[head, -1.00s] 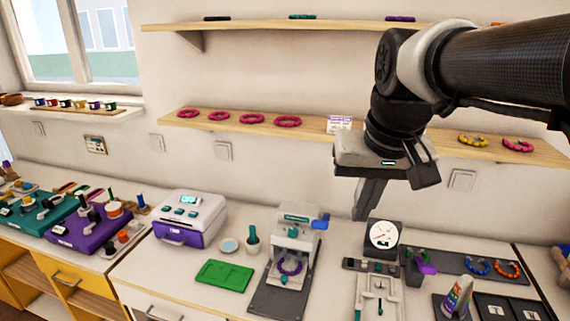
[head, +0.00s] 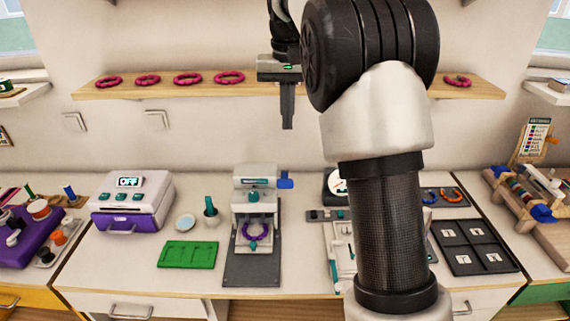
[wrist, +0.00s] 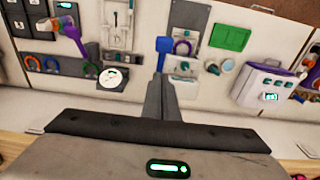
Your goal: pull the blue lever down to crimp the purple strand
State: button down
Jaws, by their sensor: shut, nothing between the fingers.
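The crimp press (head: 255,225) is a white and grey stand on a dark base plate on the counter. Its blue lever (head: 286,180) sticks out at the upper right side; the lever also shows in the wrist view (wrist: 163,50). The purple strand (head: 251,237), a small ring, lies in the press under the head, and it also shows in the wrist view (wrist: 182,47). My gripper (head: 287,126) is shut and empty, hanging above the lever and apart from it. In the wrist view the closed fingers (wrist: 160,80) point toward the lever.
A green tray (head: 188,254), a small white dish (head: 185,222) and a purple-white machine reading OFF (head: 131,203) stand left of the press. A dial gauge (head: 335,184) and a black tray (head: 474,246) are to the right. A shelf with pink rings (head: 188,78) runs behind my gripper.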

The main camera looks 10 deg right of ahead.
jog(key=f, duration=0.8)
jog(key=s+f+b, duration=0.1)
jog(key=f, duration=0.3)
jog(key=shift+f, duration=0.2)
jog(key=shift+s+a+f, duration=0.1)
jog(key=shift+s+f, duration=0.1)
jog(key=shift+f, duration=0.3)
